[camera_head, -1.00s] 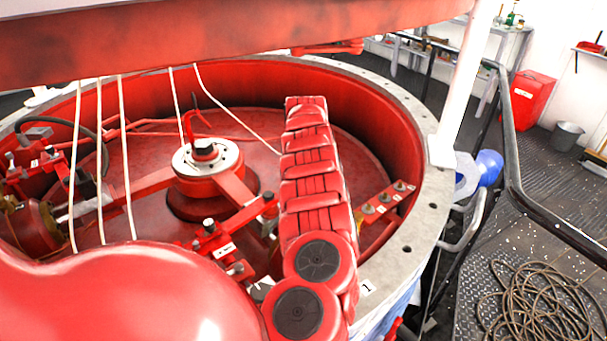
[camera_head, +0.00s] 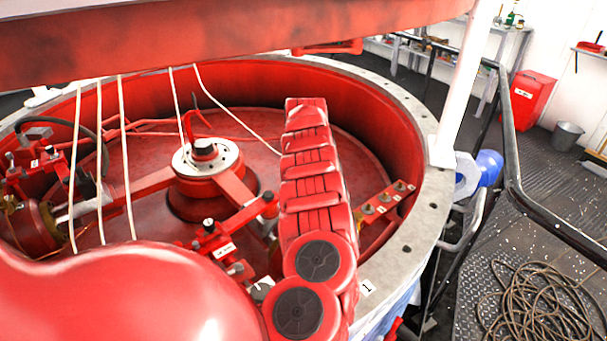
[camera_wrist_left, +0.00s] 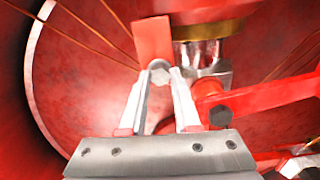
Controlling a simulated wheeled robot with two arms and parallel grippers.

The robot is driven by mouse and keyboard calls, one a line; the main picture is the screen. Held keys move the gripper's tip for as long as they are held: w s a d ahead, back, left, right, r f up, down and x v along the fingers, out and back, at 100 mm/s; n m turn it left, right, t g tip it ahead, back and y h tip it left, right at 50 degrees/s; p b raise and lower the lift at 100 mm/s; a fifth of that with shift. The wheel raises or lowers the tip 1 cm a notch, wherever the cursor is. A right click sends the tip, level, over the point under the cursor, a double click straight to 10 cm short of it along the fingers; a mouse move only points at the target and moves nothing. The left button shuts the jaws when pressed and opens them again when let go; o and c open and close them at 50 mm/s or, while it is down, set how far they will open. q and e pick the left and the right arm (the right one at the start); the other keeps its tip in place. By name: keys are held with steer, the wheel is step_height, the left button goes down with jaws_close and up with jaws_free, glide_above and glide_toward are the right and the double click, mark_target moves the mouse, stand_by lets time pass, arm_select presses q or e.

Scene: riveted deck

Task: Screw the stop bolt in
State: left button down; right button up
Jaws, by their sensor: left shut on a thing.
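In the left wrist view, my left gripper (camera_wrist_left: 159,70) is shut with its two pale fingers on a small grey hex-headed bolt (camera_wrist_left: 160,74), taken to be the stop bolt. A red block (camera_wrist_left: 152,40) stands directly behind the bolt head. The bolt's shank and any thread are hidden, so I cannot tell how deep it sits. Neither gripper's fingers show in the head view. My right gripper is in neither view.
In the left wrist view, a red bar with a dark bolt head (camera_wrist_left: 221,115) lies right of the fingers, near a brass-collared shaft (camera_wrist_left: 205,55). The head view shows a round red pit with a grey rim (camera_head: 408,240), a central hub (camera_head: 207,157) and thin hanging cords (camera_head: 124,160).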

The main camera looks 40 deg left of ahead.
arm_select(q)
steer(key=m+p, duration=0.2)
steer(key=m, duration=0.4)
steer(key=shift+r, duration=0.1)
steer(key=m+p, duration=0.1)
steer(key=m, duration=0.4)
steer(key=shift+m+p, duration=0.3)
steer(key=shift+p, duration=0.1)
steer(key=m+p, duration=0.2)
steer(key=m, duration=0.4)
steer(key=shift+r, duration=0.1)
steer(key=shift+m+p, duration=0.45)
steer(key=shift+m, duration=0.75)
steer(key=shift+w+a+m, duration=0.1)
steer(key=shift+m, duration=0.9)
steer(key=c, duration=0.8)
jaws_free()
steer(key=shift+o, duration=0.9)
